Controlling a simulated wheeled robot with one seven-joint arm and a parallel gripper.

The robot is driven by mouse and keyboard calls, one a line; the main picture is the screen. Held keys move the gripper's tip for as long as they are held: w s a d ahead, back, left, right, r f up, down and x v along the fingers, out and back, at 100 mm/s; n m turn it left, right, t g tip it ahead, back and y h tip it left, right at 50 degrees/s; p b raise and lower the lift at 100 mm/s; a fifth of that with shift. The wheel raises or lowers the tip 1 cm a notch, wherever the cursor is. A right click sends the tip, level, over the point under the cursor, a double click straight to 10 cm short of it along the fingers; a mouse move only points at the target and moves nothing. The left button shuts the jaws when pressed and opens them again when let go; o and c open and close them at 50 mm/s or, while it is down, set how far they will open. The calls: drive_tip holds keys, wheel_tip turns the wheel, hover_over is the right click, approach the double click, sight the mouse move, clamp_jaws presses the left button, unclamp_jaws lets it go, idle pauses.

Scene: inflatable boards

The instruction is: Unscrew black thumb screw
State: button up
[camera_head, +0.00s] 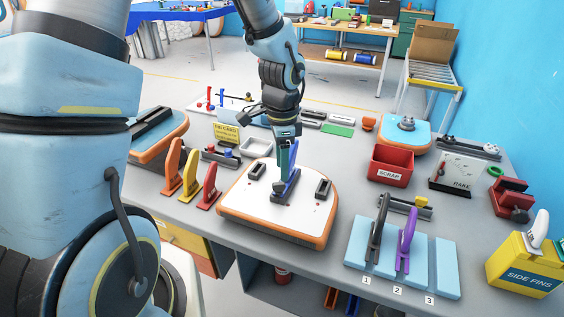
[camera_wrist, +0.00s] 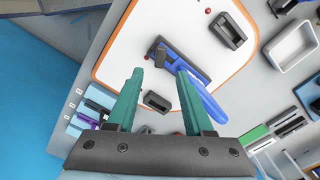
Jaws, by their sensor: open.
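The white board with an orange rim (camera_head: 235,196) lies on the grey bench, and it also shows in the wrist view (camera_wrist: 125,52). A blue fin (camera_head: 293,178) stands in the board's middle fin box; in the wrist view the fin (camera_wrist: 205,98) leans out to the lower right. A small dark piece (camera_wrist: 159,50) at one end of that box looks like the black thumb screw, but it is too small to be sure. My gripper (camera_head: 281,181) points down over the middle box. In the wrist view my gripper (camera_wrist: 160,70) has its green fingers apart, with nothing clearly held.
Two more black fin boxes (camera_head: 323,188) sit on the board. A red scrap bin (camera_head: 391,167) stands to the right, behind a light blue rack (camera_head: 440,268) holding a grey and a purple fin. Orange, yellow and red fins (camera_head: 190,181) stand at the left.

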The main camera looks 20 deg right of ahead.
sight(279, 191)
drive_tip(key=shift+m, duration=0.3)
drive_tip(key=shift+f, duration=0.15)
drive_tip(key=shift+f+b, duration=1.7)
drive_tip(key=shift+f, duration=0.55)
drive_tip(key=shift+c, duration=0.4)
clamp_jaws()
